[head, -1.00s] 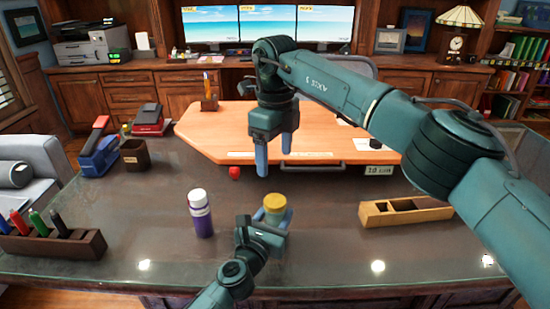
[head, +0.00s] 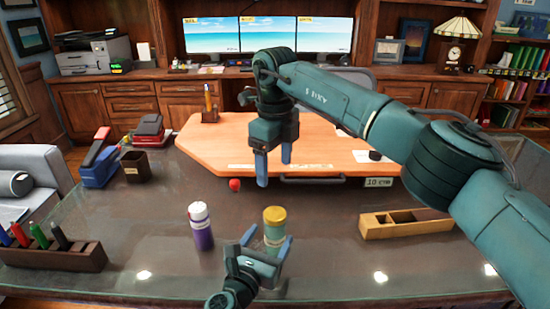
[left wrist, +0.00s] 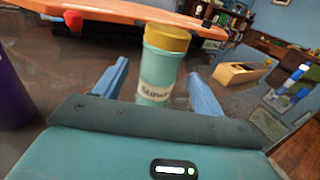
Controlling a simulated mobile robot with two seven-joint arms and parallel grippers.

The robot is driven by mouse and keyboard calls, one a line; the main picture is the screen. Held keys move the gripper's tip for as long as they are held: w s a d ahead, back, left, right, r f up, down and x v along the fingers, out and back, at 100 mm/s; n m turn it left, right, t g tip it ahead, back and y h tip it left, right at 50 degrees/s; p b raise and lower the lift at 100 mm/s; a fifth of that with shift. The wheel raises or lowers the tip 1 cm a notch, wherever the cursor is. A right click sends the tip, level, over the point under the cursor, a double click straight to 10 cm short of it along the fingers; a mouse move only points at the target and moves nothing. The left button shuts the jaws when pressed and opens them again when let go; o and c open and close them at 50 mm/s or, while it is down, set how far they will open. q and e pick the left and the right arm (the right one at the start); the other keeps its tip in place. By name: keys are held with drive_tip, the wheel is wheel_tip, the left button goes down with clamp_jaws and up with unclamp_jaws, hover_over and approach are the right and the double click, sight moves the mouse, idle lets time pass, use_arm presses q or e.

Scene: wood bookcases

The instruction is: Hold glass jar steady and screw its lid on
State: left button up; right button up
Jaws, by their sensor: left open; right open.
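The glass jar (head: 274,238) is pale teal and stands upright on the glossy dark desk, with a yellow lid (head: 274,214) sitting on top. In the left wrist view the jar (left wrist: 157,92) shows a partly hidden label, and its lid (left wrist: 167,37) looks level. My left gripper (head: 266,243) is open at the near side of the jar, with its fingers pointing toward it, one to each side. The jar's lower part is partly hidden by the gripper. My right gripper (head: 274,168) is open and empty, pointing down, above and beyond the jar.
A purple bottle with a white cap (head: 201,226) stands left of the jar. A wooden box (head: 405,223) lies to the right. A pen holder (head: 52,252) is at the far left.

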use_arm(q)
drive_tip(key=v, duration=0.8)
drive_tip(key=shift+s+a, duration=0.2)
drive_tip(key=shift+s, duration=0.15)
